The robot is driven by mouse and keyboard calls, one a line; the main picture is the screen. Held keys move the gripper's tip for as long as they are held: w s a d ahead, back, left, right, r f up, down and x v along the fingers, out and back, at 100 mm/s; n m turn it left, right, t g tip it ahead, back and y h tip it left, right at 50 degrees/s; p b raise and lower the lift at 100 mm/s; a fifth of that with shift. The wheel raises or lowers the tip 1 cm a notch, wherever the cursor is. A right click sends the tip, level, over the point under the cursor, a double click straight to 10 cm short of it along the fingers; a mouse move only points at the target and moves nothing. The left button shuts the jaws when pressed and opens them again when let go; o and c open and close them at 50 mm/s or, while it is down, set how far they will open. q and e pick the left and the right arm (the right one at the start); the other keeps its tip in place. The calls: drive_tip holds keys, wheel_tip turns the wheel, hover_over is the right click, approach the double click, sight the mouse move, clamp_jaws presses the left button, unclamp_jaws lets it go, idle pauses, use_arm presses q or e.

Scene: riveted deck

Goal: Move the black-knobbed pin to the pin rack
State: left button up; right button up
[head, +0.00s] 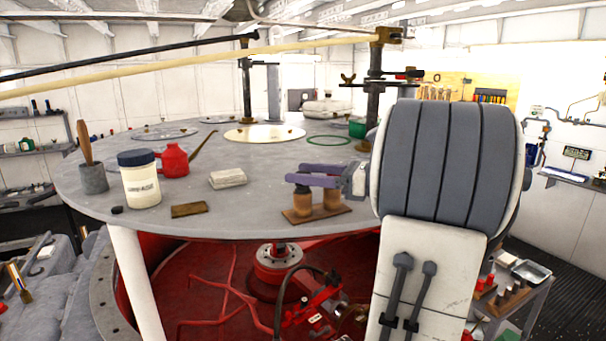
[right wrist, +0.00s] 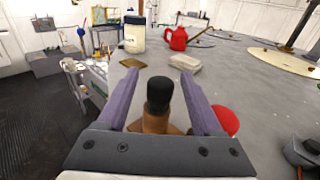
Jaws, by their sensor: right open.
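A black knob (head: 302,188) tops the left of two brown wooden posts on a small wooden base (head: 318,214), near the front edge of the round grey deck. My right gripper (head: 312,175) reaches in from the right, its purple fingers level with the knob. In the right wrist view, the black knob (right wrist: 158,95) stands upright above brown wood between my open fingers, with gaps on both sides. The pin's shaft is hidden. A wooden holder with several dark upright pieces (head: 508,297) stands on the lower right bench; I cannot tell which holder is the pin rack. My left gripper is not in view.
On the deck stand a white jar (head: 140,184), a red oil can (head: 175,161), a pale block (head: 228,179), a brown plate (head: 188,210) and a grey cup with a handle (head: 93,178). A dark post (head: 375,95) rises behind my right arm. Below the deck lies red machinery.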

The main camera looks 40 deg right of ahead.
drive_tip(key=b+v, duration=0.2)
drive_tip(key=v, duration=0.7)
drive_tip(key=shift+s+b, duration=0.35)
drive_tip(key=shift+d+r, duration=0.1)
